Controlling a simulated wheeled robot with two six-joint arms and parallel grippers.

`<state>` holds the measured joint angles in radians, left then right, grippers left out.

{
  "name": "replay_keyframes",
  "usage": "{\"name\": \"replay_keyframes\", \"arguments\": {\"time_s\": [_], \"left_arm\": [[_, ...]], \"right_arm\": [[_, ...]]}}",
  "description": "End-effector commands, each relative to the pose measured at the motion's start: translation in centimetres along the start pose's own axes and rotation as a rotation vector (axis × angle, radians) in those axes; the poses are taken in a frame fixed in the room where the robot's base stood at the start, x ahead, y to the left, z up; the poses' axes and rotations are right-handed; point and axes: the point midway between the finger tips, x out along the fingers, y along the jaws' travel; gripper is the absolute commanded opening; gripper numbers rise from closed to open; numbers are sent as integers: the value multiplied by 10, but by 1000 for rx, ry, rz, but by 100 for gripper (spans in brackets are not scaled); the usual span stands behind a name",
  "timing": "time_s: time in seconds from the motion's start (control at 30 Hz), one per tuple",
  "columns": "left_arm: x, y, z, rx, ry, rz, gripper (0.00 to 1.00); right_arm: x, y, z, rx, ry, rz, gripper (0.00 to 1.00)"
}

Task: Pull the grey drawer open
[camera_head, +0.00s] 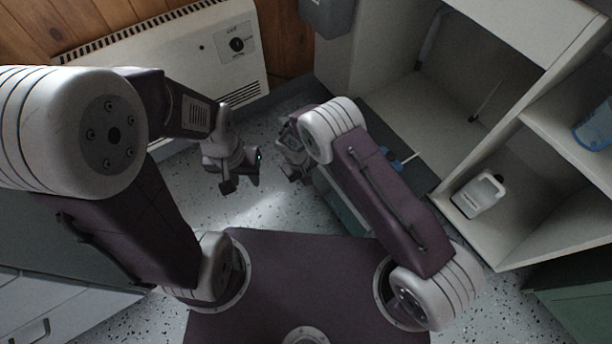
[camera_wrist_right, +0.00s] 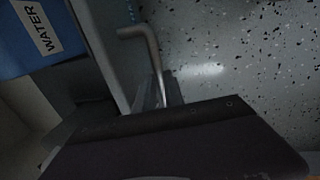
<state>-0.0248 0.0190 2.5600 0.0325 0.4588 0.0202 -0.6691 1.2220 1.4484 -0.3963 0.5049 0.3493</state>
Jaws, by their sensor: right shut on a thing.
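The grey drawer (camera_head: 348,208) is low in the pale cabinet, partly hidden under my right arm. It stands at least partly out, with its inside showing. Its bent bar handle (camera_wrist_right: 145,45) runs down between the fingers of my right gripper (camera_wrist_right: 166,92), which is shut on it. In the head view the right gripper (camera_head: 293,172) is at the drawer's front, and its fingertips are hard to make out. My left gripper (camera_head: 240,183) hangs empty over the floor to the left, its fingers apart.
A blue thing labelled WATER (camera_wrist_right: 40,38) lies inside the drawer. A white bottle (camera_head: 479,194) lies in the open cabinet (camera_head: 520,235) at right. A white heater (camera_head: 190,60) stands along the wooden wall. Speckled floor (camera_head: 190,200) is clear left of the drawer.

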Motion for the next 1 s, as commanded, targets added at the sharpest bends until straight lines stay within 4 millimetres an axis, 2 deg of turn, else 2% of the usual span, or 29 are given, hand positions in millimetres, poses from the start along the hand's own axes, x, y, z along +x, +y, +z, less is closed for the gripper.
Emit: {"name": "replay_keyframes", "arguments": {"time_s": [0.17,0.2,0.27,0.57,0.67,0.77,1.0], "left_arm": [[0,0,0,0,0,0,36],[0,0,0,0,0,0,36],[0,0,0,0,0,0,36],[0,0,0,0,0,0,36],[-5,0,0,0,0,0,36],[-15,0,-2,0,0,0,36],[-50,1,-5,0,0,0,36]], "right_arm": [[0,0,0,0,0,0,0],[0,0,0,0,0,0,19],[0,0,0,0,0,0,35],[0,0,0,0,1,0,35],[-7,0,0,0,1,0,35],[-22,1,-1,0,2,0,35],[-76,1,-1,-1,2,0,35]]}}
